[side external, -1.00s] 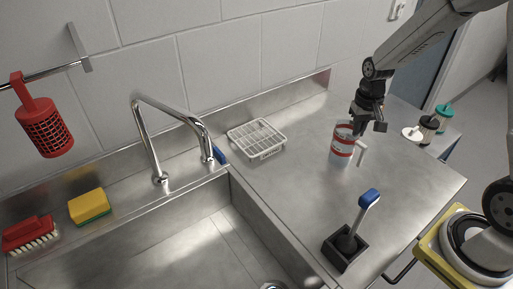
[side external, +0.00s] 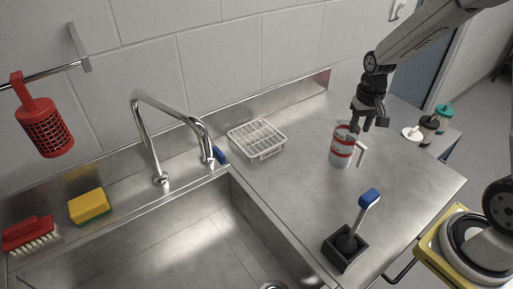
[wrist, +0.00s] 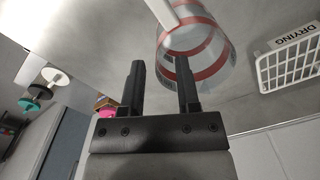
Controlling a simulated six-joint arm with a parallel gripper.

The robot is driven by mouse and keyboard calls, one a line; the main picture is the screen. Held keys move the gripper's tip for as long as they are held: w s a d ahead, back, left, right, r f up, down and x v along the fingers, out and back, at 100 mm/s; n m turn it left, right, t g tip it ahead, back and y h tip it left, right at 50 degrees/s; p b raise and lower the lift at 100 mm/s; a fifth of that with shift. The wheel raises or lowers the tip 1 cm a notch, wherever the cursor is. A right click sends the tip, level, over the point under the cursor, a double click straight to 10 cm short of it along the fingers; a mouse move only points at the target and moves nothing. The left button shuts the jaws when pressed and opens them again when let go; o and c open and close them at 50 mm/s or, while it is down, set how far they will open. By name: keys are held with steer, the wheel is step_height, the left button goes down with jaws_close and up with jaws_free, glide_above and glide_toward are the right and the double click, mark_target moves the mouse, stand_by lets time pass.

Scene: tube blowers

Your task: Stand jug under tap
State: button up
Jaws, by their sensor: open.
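The jug (side external: 340,152) is clear with red and white bands and a white handle. It stands upright on the steel counter, right of the sink. The tap (side external: 148,143) is a bent chrome pipe at the sink's back edge, well left of the jug. My gripper (side external: 368,123) is open just above the jug's rim, on its handle side. In the wrist view my gripper (wrist: 160,75) has its right finger overlapping the jug (wrist: 207,50). I cannot tell whether that finger touches it. The left finger is clear of the jug.
A white drying rack (side external: 257,138) sits between tap and jug. A brush in a black holder (side external: 345,248) stands at the front. The sink basin (side external: 190,245) is empty in view. A sponge (side external: 89,206) and red brush (side external: 30,235) lie left. Capped bottles (side external: 428,128) stand at right.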

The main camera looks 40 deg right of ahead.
step_height(320, 180, up, 11)
steer(key=shift+f, duration=0.15)
stand_by(0.4)
steer(key=shift+f, duration=0.1)
stand_by(0.4)
steer(key=s+a+f+n+t, duration=0.2)
steer(key=s+a+f+n, duration=0.3)
steer(key=s+a+f, duration=0.3)
steer(key=a, duration=0.3)
steer(key=shift+f+n+t, duration=0.3)
steer(key=shift+o, duration=0.3)
